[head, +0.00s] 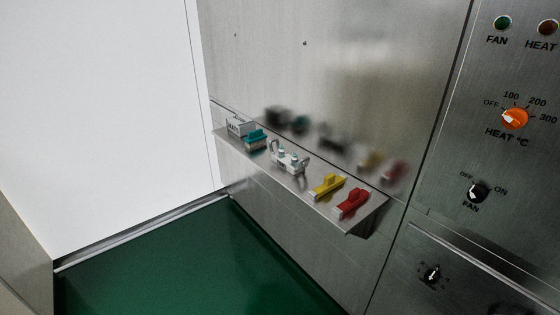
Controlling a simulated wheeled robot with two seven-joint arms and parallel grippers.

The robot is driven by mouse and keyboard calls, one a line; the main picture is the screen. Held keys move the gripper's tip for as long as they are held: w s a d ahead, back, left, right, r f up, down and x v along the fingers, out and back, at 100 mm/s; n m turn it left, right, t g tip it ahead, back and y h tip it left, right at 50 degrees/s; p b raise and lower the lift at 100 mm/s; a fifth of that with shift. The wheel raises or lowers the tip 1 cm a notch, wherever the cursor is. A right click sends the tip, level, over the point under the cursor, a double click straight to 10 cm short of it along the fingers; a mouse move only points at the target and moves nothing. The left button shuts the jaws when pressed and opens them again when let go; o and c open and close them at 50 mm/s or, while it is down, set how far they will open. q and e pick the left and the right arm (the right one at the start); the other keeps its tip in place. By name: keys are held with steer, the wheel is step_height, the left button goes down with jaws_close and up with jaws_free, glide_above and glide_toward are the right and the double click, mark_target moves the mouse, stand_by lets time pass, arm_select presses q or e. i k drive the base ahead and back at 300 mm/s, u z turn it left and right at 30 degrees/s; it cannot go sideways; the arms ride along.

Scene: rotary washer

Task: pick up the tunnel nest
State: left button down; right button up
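Several small items stand in a row on a narrow metal shelf (312,199) on the steel wall. From far left to near right they are a grey-white cage-like piece (240,127), a teal block-like piece (256,141), a silver-white piece with small rounded teal parts (289,157), a yellow piece (327,186) and a red piece (352,203). They are small and slightly blurred, so I cannot tell for certain which is the tunnel nest. Neither of my grippers shows.
A steel panel at the right carries an orange heat knob (515,118), a black fan knob (477,192) and a lower black knob (431,274). A white wall (100,110) stands at the left. The green floor (190,265) below the shelf is clear.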

mark_target(285, 163)
steer(key=u, duration=1.85)
steer(key=i, duration=1.55)
steer(key=z, duration=4.1)
